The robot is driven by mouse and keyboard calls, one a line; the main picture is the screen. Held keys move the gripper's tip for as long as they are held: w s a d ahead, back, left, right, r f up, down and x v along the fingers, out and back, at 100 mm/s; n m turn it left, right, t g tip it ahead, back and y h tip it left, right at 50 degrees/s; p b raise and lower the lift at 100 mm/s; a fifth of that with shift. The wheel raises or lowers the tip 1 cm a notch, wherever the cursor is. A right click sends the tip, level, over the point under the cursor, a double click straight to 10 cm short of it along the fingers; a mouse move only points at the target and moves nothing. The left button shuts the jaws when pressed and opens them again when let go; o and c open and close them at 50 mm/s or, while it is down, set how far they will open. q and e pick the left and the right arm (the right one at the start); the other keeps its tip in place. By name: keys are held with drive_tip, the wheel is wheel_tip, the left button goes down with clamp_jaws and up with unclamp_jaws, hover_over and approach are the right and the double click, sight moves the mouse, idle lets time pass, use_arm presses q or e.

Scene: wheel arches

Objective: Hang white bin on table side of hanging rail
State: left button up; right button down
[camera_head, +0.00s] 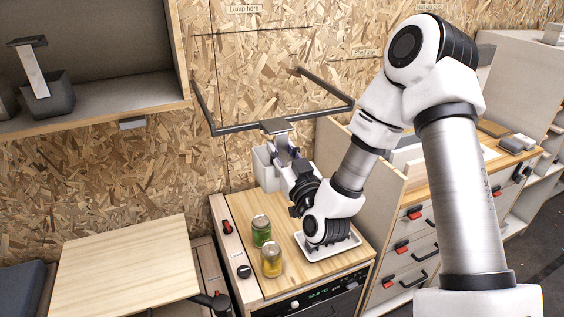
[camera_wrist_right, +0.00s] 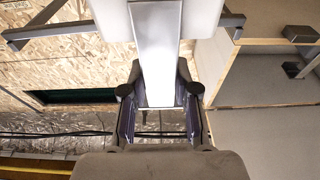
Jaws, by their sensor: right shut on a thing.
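The white bin (camera_head: 265,168) hangs upright above the wooden counter, partly hidden behind my right gripper. Its metal strap (camera_wrist_right: 157,55) runs between the fingers in the right wrist view, with white bin parts (camera_wrist_right: 203,18) on both sides at the top. My right gripper (camera_head: 284,150) is shut on the strap. The strap's dark top plate (camera_head: 275,125) overlaps the front bar of the dark hanging rail (camera_head: 318,111) in the head view. I cannot tell whether it rests on the bar or is just beside it. My left gripper is out of view.
Green (camera_head: 261,229) and yellow (camera_head: 271,259) jars stand on the counter (camera_head: 240,208), beside a white tray (camera_head: 338,247) under my right arm. A shelf with a grey strapped bin (camera_head: 50,98) is at upper left. A bare wooden tabletop (camera_head: 125,262) lies at lower left.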

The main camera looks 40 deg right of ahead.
drive_tip(key=shift+w+r, duration=0.15)
drive_tip(key=shift+w, duration=0.15)
drive_tip(key=w, duration=0.2)
drive_tip(key=w+d, duration=0.1)
drive_tip(key=shift+d+f, duration=0.1)
drive_tip(key=shift+f, duration=0.15)
drive_tip(key=shift+w+d+f+b, duration=0.2)
drive_tip(key=shift+w+f, duration=0.15)
drive_tip(key=shift+w, duration=0.4)
drive_tip(key=shift+w+d+f+b, duration=0.15)
drive_tip(key=shift+w+f, duration=0.25)
drive_tip(key=shift+w, duration=0.35)
drive_tip(key=shift+w+d+f+b, duration=0.1)
drive_tip(key=shift+w+f+b, duration=0.2)
drive_tip(key=shift+w, duration=0.45)
drive_tip(key=c, duration=0.8)
unclamp_jaws()
